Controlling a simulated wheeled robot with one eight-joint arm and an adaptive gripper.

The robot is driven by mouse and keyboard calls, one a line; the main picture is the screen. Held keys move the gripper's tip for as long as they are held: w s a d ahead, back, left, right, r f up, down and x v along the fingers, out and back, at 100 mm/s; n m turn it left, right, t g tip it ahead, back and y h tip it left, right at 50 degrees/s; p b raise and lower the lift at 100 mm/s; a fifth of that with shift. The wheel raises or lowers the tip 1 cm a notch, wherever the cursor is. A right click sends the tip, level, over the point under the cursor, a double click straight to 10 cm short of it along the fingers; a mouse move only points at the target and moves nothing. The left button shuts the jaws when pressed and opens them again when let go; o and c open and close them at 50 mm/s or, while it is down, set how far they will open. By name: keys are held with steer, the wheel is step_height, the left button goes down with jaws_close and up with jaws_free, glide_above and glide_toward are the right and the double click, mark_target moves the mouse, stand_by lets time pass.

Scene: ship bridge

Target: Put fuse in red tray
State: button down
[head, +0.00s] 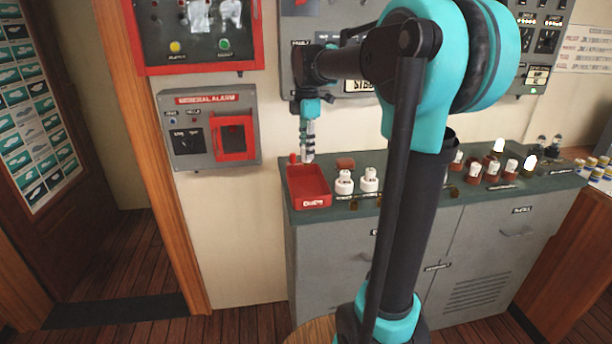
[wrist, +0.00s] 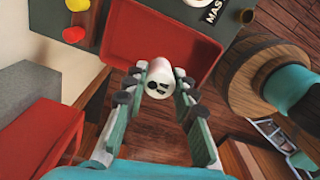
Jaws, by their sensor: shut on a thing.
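The red tray (head: 310,203) stands at the left end of the green counter top, and nothing shows inside it. My gripper (head: 308,152) points down over the tray's back part in the head view. It is shut on a white cylindrical fuse, seen end-on with dark marks in the wrist view (wrist: 158,79). The fuse is between both fingers, in front of the red tray (wrist: 125,30) in that view. It appears to be above the tray, but the exact height is hard to tell.
Two white fuses (head: 345,183) stand right of the tray, with more fuses and lit lamps (head: 498,146) farther right. A grey general alarm box (head: 208,128) hangs on the wall to the left.

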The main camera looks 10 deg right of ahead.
step_height(320, 180, down, 9)
steer(key=shift+r, duration=0.1)
stand_by(0.3)
steer(key=shift+f, duration=0.2)
steer(key=c, duration=1.2)
jaws_free()
steer(key=shift+r, duration=0.1)
step_height(320, 180, up, 12)
steer(key=shift+r, duration=0.1)
